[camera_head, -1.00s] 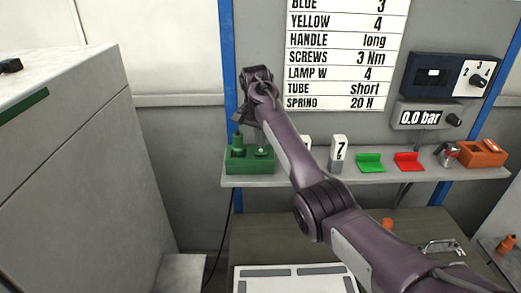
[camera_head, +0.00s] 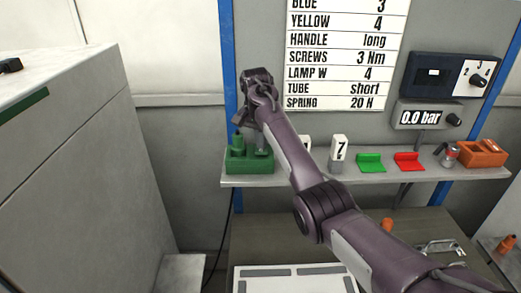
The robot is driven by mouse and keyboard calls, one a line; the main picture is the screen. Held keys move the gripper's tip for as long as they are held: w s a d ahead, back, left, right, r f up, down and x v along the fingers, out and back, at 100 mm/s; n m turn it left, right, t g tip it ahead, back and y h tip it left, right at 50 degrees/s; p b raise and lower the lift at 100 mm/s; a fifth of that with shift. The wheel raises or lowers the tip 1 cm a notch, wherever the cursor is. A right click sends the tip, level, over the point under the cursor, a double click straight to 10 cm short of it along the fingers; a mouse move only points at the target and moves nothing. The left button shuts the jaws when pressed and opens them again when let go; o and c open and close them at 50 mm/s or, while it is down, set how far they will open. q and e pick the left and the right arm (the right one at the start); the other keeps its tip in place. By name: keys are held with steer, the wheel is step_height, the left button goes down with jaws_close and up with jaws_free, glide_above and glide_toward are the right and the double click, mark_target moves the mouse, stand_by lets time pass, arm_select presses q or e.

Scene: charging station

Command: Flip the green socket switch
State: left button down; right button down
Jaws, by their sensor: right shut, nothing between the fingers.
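A green socket block (camera_head: 250,166) stands at the left end of the shelf. A green upright piece (camera_head: 237,144) rises from its left part. My right arm reaches in from the lower right, and its wrist bends down above the block. My right gripper (camera_head: 261,142) is shut and empty, pointing down at the right part of the block. The forearm hides part of the gripper and the block's right edge. I cannot tell whether the fingertips touch the block or its switch. My left gripper is not in view.
A sign board (camera_head: 345,60) hangs behind. A grey cabinet (camera_head: 80,170) stands left.

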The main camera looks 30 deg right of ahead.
steer(key=shift+f, duration=0.55)
steer(key=shift+r, duration=3.55)
